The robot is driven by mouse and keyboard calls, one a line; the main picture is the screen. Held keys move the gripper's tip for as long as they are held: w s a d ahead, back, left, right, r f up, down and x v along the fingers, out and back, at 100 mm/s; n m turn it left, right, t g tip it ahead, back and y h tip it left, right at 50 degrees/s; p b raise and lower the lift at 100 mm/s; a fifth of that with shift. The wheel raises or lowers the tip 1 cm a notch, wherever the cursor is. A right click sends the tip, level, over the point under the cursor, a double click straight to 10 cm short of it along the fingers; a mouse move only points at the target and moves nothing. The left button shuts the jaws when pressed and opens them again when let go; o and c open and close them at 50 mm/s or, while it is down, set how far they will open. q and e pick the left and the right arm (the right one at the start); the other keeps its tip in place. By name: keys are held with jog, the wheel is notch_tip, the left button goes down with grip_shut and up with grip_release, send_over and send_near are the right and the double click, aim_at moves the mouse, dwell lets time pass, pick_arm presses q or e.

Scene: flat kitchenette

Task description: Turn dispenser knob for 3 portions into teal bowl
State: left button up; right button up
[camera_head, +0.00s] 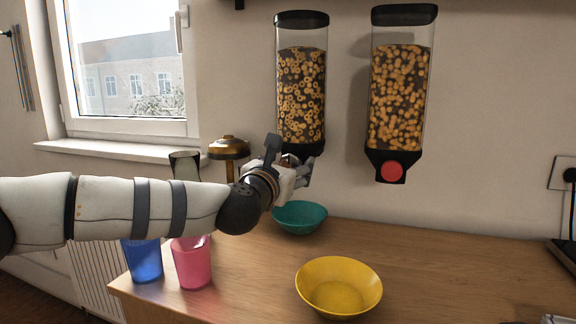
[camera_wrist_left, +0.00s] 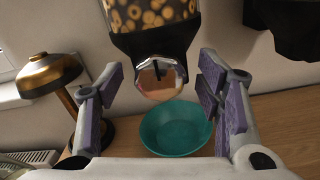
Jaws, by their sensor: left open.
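The left dispenser (camera_head: 302,95) hangs on the wall and holds ring-shaped cereal. Its round knob (camera_wrist_left: 160,78) shows in the left wrist view, between my spread fingers; in the head view my gripper hides it. The teal bowl (camera_head: 300,217) stands on the counter below this dispenser; it also shows in the left wrist view (camera_wrist_left: 176,128). My left gripper (camera_head: 306,172) is open in front of the dispenser's base, with purple-padded fingers (camera_wrist_left: 160,96) on either side of the knob. My right gripper is not in view.
A second dispenser (camera_head: 397,100) with a red knob (camera_head: 392,170) hangs to the right. A yellow bowl (camera_head: 338,286), a blue cup (camera_head: 143,260) and a pink cup (camera_head: 192,263) stand on the counter. A brass lamp (camera_wrist_left: 50,75) is left of the gripper. The counter's right side is mostly clear.

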pick_arm(q)
jog(key=c, duration=1.2)
jog(key=shift+o, duration=0.2)
jog(key=shift+m, duration=0.3)
jog(key=m, duration=0.3)
jog(key=shift+m+p, duration=0.3)
jog(key=shift+m, duration=0.1)
jog(key=m, duration=0.4)
jog(key=shift+s+d+m+p, duration=0.1)
jog(key=shift+d+m+p, duration=0.05)
jog(key=shift+m+p, duration=0.2)
jog(key=m, duration=0.4)
jog(key=shift+p, duration=0.4)
jog(key=shift+f+m+p, duration=0.2)
jog(key=shift+m+p, duration=0.2)
jog(key=shift+m, duration=1.95)
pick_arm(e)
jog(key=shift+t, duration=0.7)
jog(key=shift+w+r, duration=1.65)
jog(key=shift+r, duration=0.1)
